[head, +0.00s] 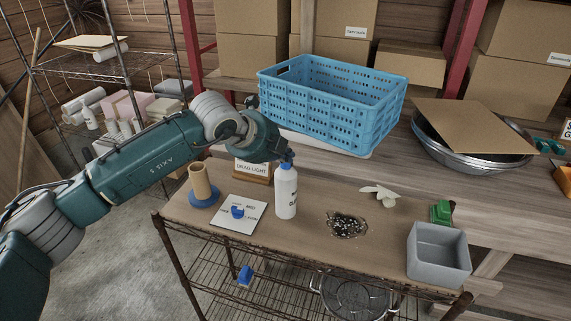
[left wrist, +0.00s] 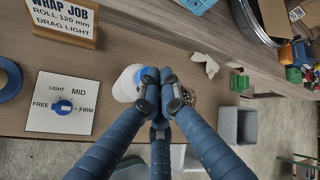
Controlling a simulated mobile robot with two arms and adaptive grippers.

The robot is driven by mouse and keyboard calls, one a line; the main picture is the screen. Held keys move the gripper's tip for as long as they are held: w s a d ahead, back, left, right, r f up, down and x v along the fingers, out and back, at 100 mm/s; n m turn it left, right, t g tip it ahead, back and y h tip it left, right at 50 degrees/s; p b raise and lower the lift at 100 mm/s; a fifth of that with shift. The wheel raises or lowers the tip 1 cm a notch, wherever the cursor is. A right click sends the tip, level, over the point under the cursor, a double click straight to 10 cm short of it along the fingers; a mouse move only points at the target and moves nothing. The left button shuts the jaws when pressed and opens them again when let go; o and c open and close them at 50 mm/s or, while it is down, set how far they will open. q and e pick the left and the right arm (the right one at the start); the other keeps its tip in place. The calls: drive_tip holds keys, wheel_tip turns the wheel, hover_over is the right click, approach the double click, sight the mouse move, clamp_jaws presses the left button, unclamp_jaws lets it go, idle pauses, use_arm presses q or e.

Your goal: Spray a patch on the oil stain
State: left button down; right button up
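A white bottle (head: 286,193) with a blue top stands upright on the wooden top of a wire cart. In the left wrist view the bottle (left wrist: 128,86) shows partly behind my fingers. My left gripper (head: 287,157) is directly at the bottle's top. Its blue fingers (left wrist: 159,84) are together at the tips, and I see nothing held between them. Whether the tips touch the bottle is unclear. My right gripper is not in view.
A card with a blue dial (head: 238,212), a tan roll on a blue base (head: 201,183) and a sign (head: 252,170) stand left of the bottle. A blue crate (head: 330,105) stands behind.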

use_arm(q)
drive_tip(key=shift+r, duration=0.6)
drive_tip(key=shift+r, duration=0.1)
wheel_tip(320, 180, up, 6)
drive_tip(key=shift+f+p, duration=0.1)
drive_tip(key=shift+p, duration=0.85)
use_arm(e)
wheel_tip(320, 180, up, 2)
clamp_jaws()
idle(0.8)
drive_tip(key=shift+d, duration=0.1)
